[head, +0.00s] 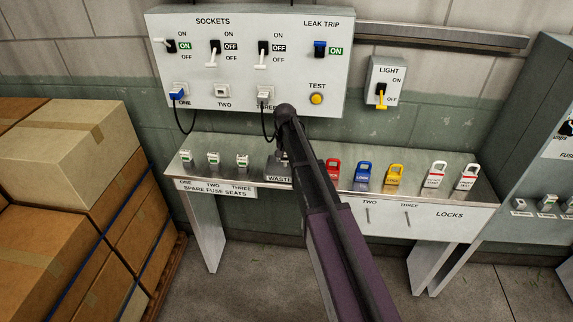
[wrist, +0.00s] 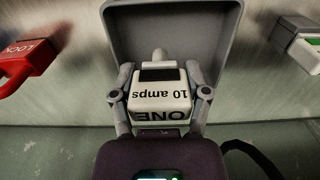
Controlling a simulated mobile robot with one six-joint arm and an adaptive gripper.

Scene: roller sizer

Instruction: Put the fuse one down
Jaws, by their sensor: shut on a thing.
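My gripper (wrist: 159,97) is shut on a white fuse (wrist: 158,118) with a dark band, marked "ONE" and "10 amps", which reads upside down in the wrist view. One finger lies on each side of the fuse. A grey open box (wrist: 228,40) surrounds the fuse on the far side; I cannot tell whether the fuse touches it. In the head view the box marked "WASTE" (head: 279,179) stands on the shelf, and my arm hides part of it, the gripper and the held fuse. Spare fuses (head: 214,158) stand at the shelf's left.
Red, blue and yellow locks (head: 364,175) stand right of the waste box on the metal shelf (head: 310,178). A red lock (wrist: 28,65) is close beside the gripper. The sockets panel (head: 250,65) is above. Cardboard boxes (head: 75,150) fill the left; a grey cabinet (head: 530,120) stands right.

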